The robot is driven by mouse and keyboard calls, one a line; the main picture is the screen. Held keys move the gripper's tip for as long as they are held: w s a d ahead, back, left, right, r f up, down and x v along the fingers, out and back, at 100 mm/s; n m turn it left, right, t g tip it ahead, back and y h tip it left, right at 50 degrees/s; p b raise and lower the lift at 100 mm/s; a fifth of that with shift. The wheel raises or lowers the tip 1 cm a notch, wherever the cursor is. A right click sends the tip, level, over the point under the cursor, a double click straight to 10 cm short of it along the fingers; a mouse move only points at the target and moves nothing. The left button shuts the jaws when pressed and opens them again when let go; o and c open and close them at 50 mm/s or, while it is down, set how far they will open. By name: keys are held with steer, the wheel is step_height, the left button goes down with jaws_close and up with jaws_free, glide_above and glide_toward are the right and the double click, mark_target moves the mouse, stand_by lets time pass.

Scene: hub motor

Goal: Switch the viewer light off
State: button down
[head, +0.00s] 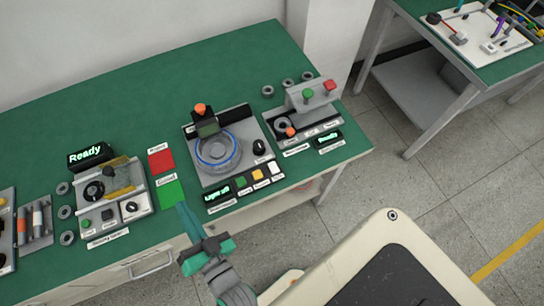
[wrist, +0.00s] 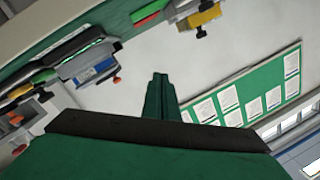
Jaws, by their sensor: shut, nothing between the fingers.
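The viewer station (head: 217,150) is a grey unit in the middle of the green bench, with a blue-lit ring, an orange-topped post and a black knob (head: 260,147). On its front strip, a small display (head: 217,193) glows green and seems to read "Light" with more characters too small to read. Beside it are a green button (head: 242,184), a yellow button (head: 257,175) and a white button (head: 273,168). My gripper (head: 182,208) is shut and empty, left of and nearer than this strip, by the bench's front edge. Its closed fingers also show in the wrist view (wrist: 158,82).
A "Ready" station (head: 112,196) stands left, beside red (head: 160,161) and green (head: 171,193) pads. Another station with red and green buttons (head: 308,108) stands right. A second bench (head: 465,60) is at top right. Open floor (head: 440,190) lies right.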

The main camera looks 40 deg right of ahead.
steer(key=w+a+r+n+g+y, duration=0.1)
steer(key=w+a+r+n+y, duration=0.25)
steer(key=w+r+y, duration=0.65)
steer(key=w+a+r+n+g+y, duration=0.1)
steer(key=w+a+r+n+y, duration=0.25)
steer(key=w+r, duration=1.1)
steer(key=s+d+f+n+g+h, duration=0.1)
steer(key=s+d+f+g+h, duration=0.4)
steer(key=d, duration=0.3)
steer(key=s+d+f+n+g+h, duration=0.1)
steer(key=s+d+f+g+h, duration=0.1)
steer(key=s+d+f+g, duration=0.5)
steer(key=s+d+f+m+g+h, duration=0.1)
steer(key=s+d+f+m+h, duration=0.1)
steer(key=s+d, duration=0.4)
steer(key=s+d+f+m+g+h, duration=0.2)
steer(key=s+d, duration=0.4)
steer(key=d, duration=0.8)
steer(key=shift+s+d+g+h, duration=0.2)
steer(key=shift+d+g+h, duration=0.1)
steer(key=shift+h, duration=0.45)
